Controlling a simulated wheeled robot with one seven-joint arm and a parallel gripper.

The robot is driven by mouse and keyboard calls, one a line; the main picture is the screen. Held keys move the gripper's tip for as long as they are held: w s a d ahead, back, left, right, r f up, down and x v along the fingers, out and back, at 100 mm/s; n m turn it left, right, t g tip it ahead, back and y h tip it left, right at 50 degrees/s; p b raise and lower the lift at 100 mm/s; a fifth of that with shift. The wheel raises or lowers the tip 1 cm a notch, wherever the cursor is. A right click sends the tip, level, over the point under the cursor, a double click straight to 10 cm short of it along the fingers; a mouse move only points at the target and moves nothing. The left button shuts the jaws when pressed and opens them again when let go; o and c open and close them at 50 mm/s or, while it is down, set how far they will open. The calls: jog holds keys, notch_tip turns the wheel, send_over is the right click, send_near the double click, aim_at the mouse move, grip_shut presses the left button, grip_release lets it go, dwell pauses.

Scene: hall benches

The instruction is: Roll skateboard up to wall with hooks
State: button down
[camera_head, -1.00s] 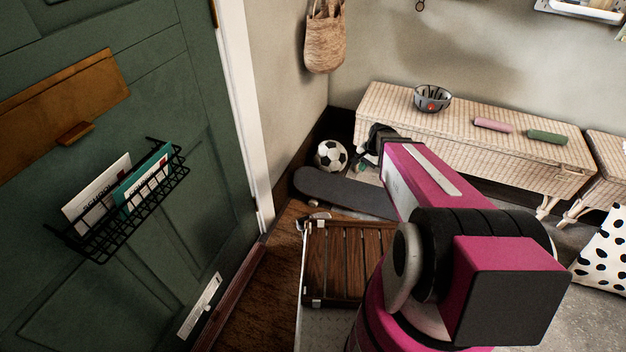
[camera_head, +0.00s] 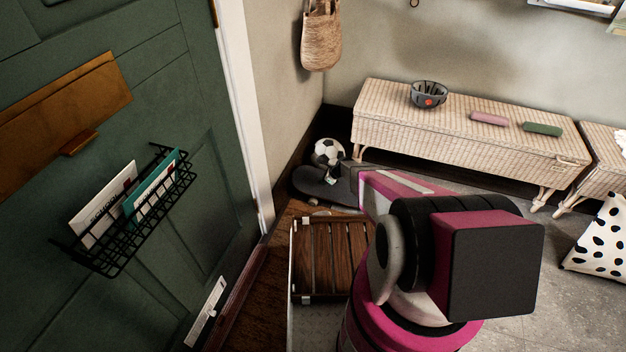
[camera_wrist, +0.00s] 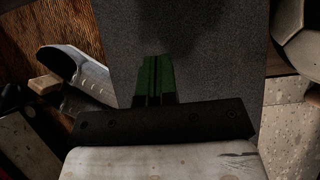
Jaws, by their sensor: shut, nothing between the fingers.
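The skateboard (camera_head: 315,184) lies on the floor near the corner, its dark grey deck up. My arm covers its right part in the head view. In the wrist view the grey deck (camera_wrist: 215,65) spreads below my gripper (camera_wrist: 154,60). The green fingers are shut together with nothing between them, over the deck. I cannot tell whether they touch it. The back wall (camera_head: 385,45) stands behind the wicker bench, with a small hook (camera_head: 414,3) at the top edge.
A football (camera_head: 328,152) sits just behind the skateboard, by the corner. The wicker bench (camera_head: 450,142) stands along the back wall, bearing a bowl (camera_head: 429,95). A slatted wooden piece (camera_head: 330,258) is in front of the board. A green door (camera_head: 120,200) bounds the left.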

aim_at(305, 181)
jog(key=w+a, duration=0.1)
jog(key=a, duration=0.2)
jog(key=w+a, duration=0.1)
jog(key=a, duration=0.3)
jog(key=w+a, duration=0.2)
jog(key=a, duration=0.1)
jog(key=shift+a, duration=0.25)
jog(key=shift+f, duration=0.7)
jog(key=shift+s+f, duration=0.1)
jog(key=shift+f, duration=0.2)
jog(key=shift+s+d, duration=0.2)
jog(key=shift+d, duration=0.3)
jog(key=shift+s+d, duration=0.15)
jog(key=shift+d, duration=0.35)
